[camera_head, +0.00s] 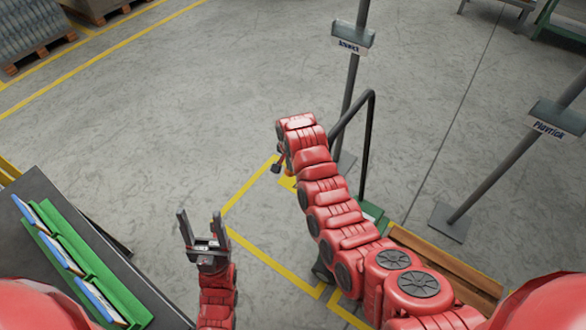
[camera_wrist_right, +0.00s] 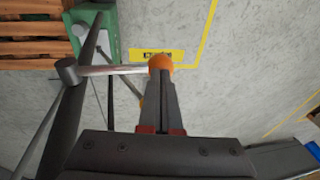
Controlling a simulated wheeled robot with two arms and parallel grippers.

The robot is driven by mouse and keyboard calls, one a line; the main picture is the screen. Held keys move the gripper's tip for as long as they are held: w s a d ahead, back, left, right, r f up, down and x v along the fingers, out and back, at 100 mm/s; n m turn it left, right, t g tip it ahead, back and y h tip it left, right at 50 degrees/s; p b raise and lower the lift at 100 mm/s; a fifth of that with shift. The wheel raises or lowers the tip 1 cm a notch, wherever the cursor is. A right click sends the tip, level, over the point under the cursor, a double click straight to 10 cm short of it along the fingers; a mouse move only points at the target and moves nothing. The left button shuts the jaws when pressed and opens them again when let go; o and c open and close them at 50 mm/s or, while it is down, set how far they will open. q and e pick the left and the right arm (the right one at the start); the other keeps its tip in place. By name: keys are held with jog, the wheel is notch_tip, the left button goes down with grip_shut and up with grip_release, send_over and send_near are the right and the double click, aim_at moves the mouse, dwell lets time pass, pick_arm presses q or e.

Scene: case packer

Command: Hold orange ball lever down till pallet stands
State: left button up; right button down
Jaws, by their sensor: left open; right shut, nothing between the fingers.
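The orange ball (camera_wrist_right: 160,62) tops a thin metal lever (camera_wrist_right: 118,69) that joins a dark bar in the right wrist view. My right gripper (camera_wrist_right: 160,85) is shut and empty, its fingertips at the ball, seemingly touching it. They hide part of the ball. In the head view my right arm reaches past the black handle (camera_head: 371,130) of a green machine (camera_head: 371,212), and its gripper is mostly hidden. A wooden pallet (camera_head: 445,262) lies by the green machine; whether it touches the floor cannot be told. My left gripper (camera_head: 201,226) is open and empty over the floor.
A table (camera_head: 38,185) with a green tray (camera_head: 75,240) stands at the left. Grey sign posts (camera_head: 352,80) (camera_head: 490,180) rise near the machine. Yellow lines (camera_head: 262,258) mark the floor around it. Open concrete floor lies beyond.

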jog(key=shift+w+a+f+g+h+b, duration=0.1)
jog(key=shift+f+g+h+b, duration=0.45)
jog(key=shift+b, duration=0.75)
jog(key=shift+w+a+f+g+h+b, duration=0.15)
jog(key=shift+f+h+b, duration=0.2)
jog(key=shift+f+b, duration=0.7)
jog(key=shift+s+f+b, duration=0.1)
jog(key=shift+f+b, duration=0.1)
jog(key=shift+b, duration=0.75)
jog(key=shift+s, duration=0.1)
jog(key=shift+s+f, duration=0.15)
jog(key=shift+f, duration=0.05)
jog(key=shift+r, duration=0.35)
notch_tip(320, 180, up, 7)
jog(key=a+b, duration=0.2)
notch_tip(320, 180, up, 7)
send_over(289, 172)
jog(key=a, duration=0.2)
jog(key=shift+s+a+f, duration=0.15)
